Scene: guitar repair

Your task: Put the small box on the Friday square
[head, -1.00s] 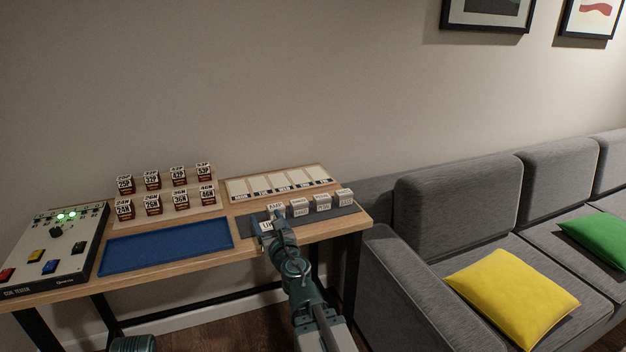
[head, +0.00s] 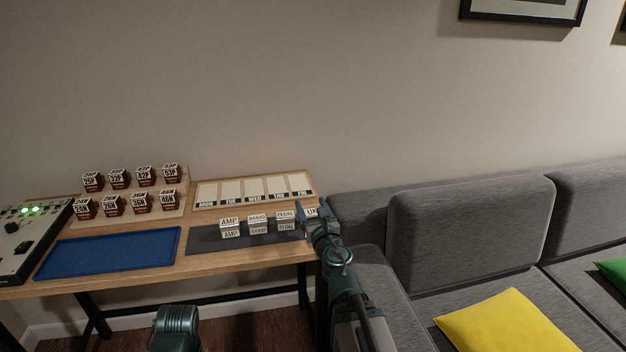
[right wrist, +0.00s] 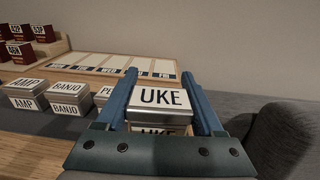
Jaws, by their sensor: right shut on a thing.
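My right gripper (head: 313,222) is shut on a small pale box marked UKE (right wrist: 160,103). In the right wrist view the box sits between the two blue fingers (right wrist: 162,100), its label facing up. In the head view the box (head: 312,212) shows only partly, at the right end of the dark mat, below and right of the day board. The Friday square (head: 298,183) is the rightmost pale cell of that board and looks empty. In the right wrist view it lies behind the held box (right wrist: 164,66). My left gripper's fingers are not in view.
AMP (head: 230,228), BANJO (head: 258,225) and PEDAL (head: 286,222) boxes stand on the dark mat (head: 203,241). Several dark red boxes stand on a stepped rack at left. A blue tray (head: 110,253) lies in front. The grey sofa (head: 460,225) adjoins the table's right end.

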